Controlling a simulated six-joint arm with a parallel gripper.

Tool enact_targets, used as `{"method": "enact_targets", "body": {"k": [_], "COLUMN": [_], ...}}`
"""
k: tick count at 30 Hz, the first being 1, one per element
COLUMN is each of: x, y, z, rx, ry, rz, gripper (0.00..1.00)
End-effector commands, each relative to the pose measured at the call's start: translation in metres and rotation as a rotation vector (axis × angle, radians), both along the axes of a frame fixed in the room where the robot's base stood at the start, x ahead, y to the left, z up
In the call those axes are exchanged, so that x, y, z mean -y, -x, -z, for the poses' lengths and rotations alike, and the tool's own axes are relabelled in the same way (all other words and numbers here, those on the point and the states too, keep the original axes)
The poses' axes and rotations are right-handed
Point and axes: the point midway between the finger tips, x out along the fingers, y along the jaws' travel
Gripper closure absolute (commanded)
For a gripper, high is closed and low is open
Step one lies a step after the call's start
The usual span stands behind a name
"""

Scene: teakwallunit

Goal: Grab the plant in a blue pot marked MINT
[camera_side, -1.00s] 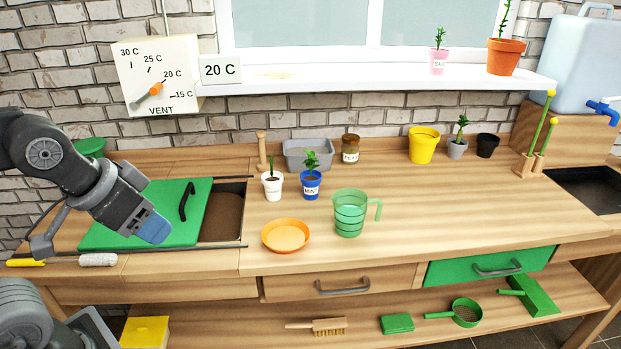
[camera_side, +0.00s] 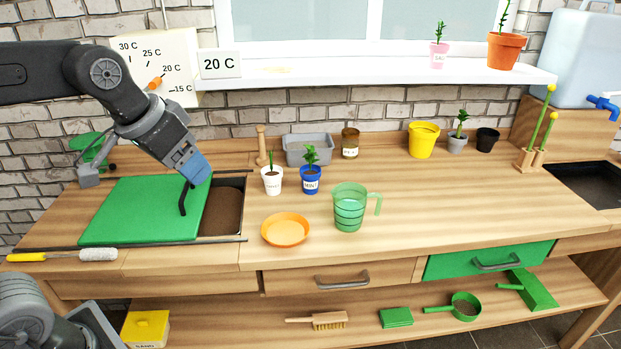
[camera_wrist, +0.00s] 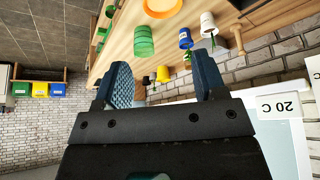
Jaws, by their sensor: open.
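The blue pot marked MINT (camera_side: 311,182) holds a small green plant and stands upright on the wooden bench, just right of a white labelled pot (camera_side: 272,182). In the wrist view the blue pot (camera_wrist: 185,38) shows near the top, right of centre, with the picture turned over. My gripper (camera_side: 196,170) is above the green lid at the left, well left of the blue pot and apart from it. In the wrist view my gripper (camera_wrist: 163,85) has its two blue fingers spread with nothing between them.
A grey tub (camera_side: 306,152) stands behind the pots. An orange dish (camera_side: 285,230) and a green jug (camera_side: 349,210) stand in front. The green lid (camera_side: 140,212) with a dark handle lies left. Bench right of the jug is clear.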

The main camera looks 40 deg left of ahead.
Motion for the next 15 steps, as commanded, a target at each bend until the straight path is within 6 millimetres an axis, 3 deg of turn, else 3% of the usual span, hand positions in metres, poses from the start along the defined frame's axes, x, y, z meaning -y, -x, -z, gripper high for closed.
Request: {"method": "enact_targets", "body": {"k": [1,8,15], "x": [-0.003,-0.017,-0.04], "y": [-0.025,-0.128,-0.234], "z": [-0.007,-0.025,-0.006], "rx": [-0.012,-0.036,-0.059], "ry": [0.0,-0.001,0.0], "rz": [-0.001,0.013,0.028], "gripper": [0.36,0.36,0.36]}}
